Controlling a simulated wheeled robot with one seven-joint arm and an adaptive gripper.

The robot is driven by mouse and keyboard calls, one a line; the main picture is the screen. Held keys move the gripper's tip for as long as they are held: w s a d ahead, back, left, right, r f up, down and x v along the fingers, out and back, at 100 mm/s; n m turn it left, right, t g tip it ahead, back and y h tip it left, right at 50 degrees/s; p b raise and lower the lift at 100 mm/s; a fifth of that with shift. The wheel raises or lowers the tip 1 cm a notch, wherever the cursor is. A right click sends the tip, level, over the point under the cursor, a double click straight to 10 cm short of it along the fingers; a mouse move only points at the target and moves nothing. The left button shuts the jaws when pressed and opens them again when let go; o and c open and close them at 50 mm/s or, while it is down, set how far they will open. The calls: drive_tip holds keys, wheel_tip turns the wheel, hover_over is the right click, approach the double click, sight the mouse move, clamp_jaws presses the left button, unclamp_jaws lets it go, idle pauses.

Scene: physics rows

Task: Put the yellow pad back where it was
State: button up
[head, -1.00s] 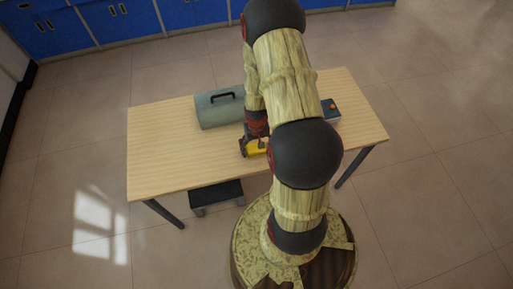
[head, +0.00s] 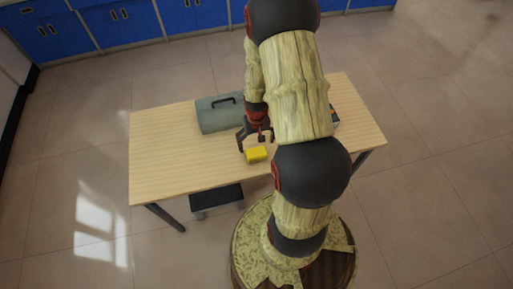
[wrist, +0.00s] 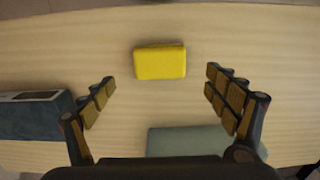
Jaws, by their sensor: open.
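The yellow pad (head: 257,154) lies flat on the wooden table (head: 165,160), near the middle of its front part. It also shows in the wrist view (wrist: 160,62), beyond and between the fingertips, with bare table around it. My gripper (head: 256,141) is open and empty, just behind the pad and apart from it. In the wrist view, the two fingers of my gripper (wrist: 160,88) are spread wide on either side, with nothing between them.
A grey-green box with a black handle (head: 220,113) stands at the table's back; it shows partly in the wrist view (wrist: 185,140). A dark box (wrist: 35,115) is partly hidden by my arm in the head view. The table's left side is clear.

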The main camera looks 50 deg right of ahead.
wheel_tip(320, 180, up, 4)
wheel_tip(320, 180, up, 14)
drive_tip(key=n+t, duration=0.1)
drive_tip(key=n, duration=0.1)
hover_over(256, 152)
drive_tip(key=w+a, duration=0.4)
drive_tip(key=a, duration=0.2)
drive_tip(key=s+a+r+n+t, duration=0.1)
drive_tip(key=a+r+t, duration=0.1)
drive_tip(key=a+r, duration=0.5)
drive_tip(key=s+a+r+n+t, duration=0.1)
drive_tip(key=s+a+r, duration=0.3)
drive_tip(key=r, duration=0.3)
drive_tip(key=s+a+r+n+t, duration=0.1)
drive_tip(key=s+a+r+n, duration=0.1)
drive_tip(key=s+a+r, duration=0.3)
wheel_tip(256, 152, up, 3)
drive_tip(key=shift+s+a+r+t+p, duration=0.2)
drive_tip(key=shift+s+a+t+p, duration=0.1)
drive_tip(key=shift+s, duration=0.55)
